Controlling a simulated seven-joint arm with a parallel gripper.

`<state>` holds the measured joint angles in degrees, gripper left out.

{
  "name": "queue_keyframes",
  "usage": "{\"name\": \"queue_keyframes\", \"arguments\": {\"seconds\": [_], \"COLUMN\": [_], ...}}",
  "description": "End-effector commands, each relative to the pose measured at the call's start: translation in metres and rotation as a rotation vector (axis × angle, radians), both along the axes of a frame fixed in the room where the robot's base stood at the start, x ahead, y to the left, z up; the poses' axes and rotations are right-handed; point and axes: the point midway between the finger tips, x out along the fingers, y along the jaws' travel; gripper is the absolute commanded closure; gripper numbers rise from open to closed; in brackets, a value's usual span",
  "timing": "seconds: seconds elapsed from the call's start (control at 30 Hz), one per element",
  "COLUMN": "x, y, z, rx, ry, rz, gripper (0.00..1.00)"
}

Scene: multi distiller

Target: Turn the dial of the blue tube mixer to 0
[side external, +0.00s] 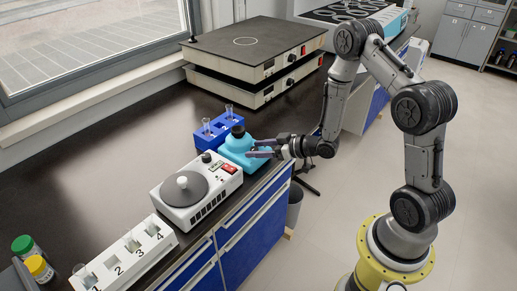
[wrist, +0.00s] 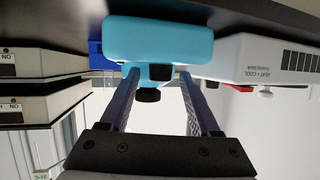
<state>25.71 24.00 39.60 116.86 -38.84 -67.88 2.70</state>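The blue tube mixer (side external: 239,147) is a light blue box with a black round cup on top (side external: 238,131). It stands near the bench's front edge. In the wrist view the mixer (wrist: 160,38) appears upside down, with a small black dial (wrist: 160,72) on its front and the black cup (wrist: 148,95) below it in the picture. My gripper (side external: 262,148) is open at the mixer's front. In the wrist view its two fingers (wrist: 159,76) lie on either side of the dial, with visible gaps to it. The dial's marks and setting cannot be read.
A white heater-stirrer with a grey round plate (side external: 184,188) stands close to the mixer's left. A dark blue tube rack (side external: 219,127) is right behind the mixer. Stacked hotplates (side external: 250,45) stand further back. A white numbered rack (side external: 128,255) is at front left. The bench's left middle is clear.

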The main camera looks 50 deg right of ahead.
Motion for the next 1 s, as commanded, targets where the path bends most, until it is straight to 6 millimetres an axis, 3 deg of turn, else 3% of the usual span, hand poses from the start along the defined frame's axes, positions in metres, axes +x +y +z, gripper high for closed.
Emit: {"name": "queue_keyframes", "arguments": {"seconds": [0.33, 0.7, 1.0], "x": [-0.013, -0.083, -0.117], "y": [-0.004, -0.021, -0.029], "z": [0.006, 0.036, 0.05], "rx": [0.0, 0.0, -0.001], "ry": [-0.001, -0.001, -0.001], "rz": [-0.003, -0.008, -0.003], "gripper": [0.37, 0.37, 0.37]}}
